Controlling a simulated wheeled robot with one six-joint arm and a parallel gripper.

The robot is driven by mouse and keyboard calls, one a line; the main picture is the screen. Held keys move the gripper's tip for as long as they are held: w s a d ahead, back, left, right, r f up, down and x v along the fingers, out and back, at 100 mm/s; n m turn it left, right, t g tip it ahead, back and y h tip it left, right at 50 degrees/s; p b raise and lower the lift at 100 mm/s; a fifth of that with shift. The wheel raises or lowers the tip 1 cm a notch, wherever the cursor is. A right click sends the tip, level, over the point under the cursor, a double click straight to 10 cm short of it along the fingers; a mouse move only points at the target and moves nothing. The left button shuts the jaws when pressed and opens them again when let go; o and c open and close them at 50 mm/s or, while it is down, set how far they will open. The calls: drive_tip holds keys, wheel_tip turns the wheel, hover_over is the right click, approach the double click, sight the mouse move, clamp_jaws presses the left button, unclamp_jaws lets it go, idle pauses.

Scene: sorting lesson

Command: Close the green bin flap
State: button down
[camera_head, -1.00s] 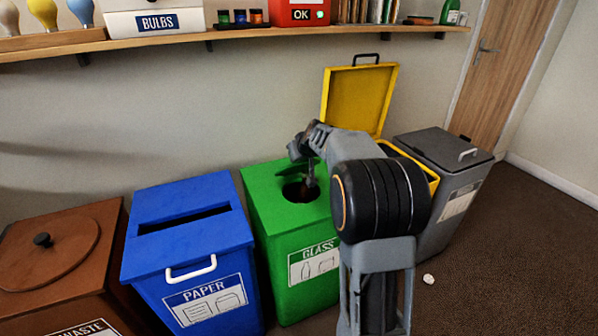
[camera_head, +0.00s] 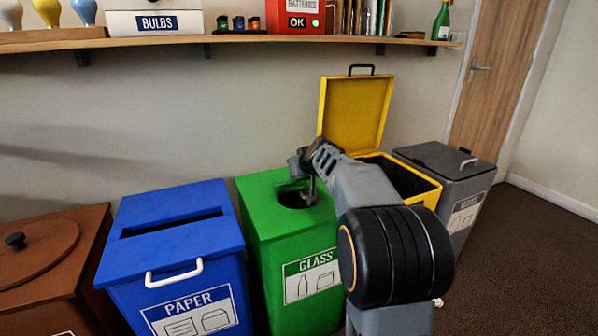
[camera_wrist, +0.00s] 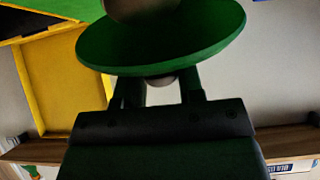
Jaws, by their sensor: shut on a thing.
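The green bin (camera_head: 262,225), labelled GLASS, stands between the blue and yellow bins. The round hole (camera_head: 291,199) in its top shows dark, so it is at least partly uncovered. In the wrist view, the green round flap (camera_wrist: 120,50) is a tilted disc just beyond my fingers. My gripper (camera_head: 309,195) is over the hole's right side. It also shows in the wrist view (camera_wrist: 160,88), shut at a small rounded knob on the flap's edge. The exact contact is dark and partly hidden.
The yellow bin's lid (camera_head: 353,110) stands open behind my arm. The blue PAPER bin (camera_head: 185,262) is close on the left, the grey bin (camera_head: 462,190) on the right. A wooden shelf (camera_head: 250,40) with several things runs along the wall above.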

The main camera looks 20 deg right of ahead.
drive_tip(key=shift+f, duration=0.15)
drive_tip(key=c, duration=0.8)
unclamp_jaws()
drive_tip(key=shift+o, duration=0.2)
drive_tip(key=p+v, duration=0.2)
drive_tip(key=v, duration=1.2)
drive_tip(key=shift+p, duration=0.35)
drive_tip(key=shift+w, duration=0.1)
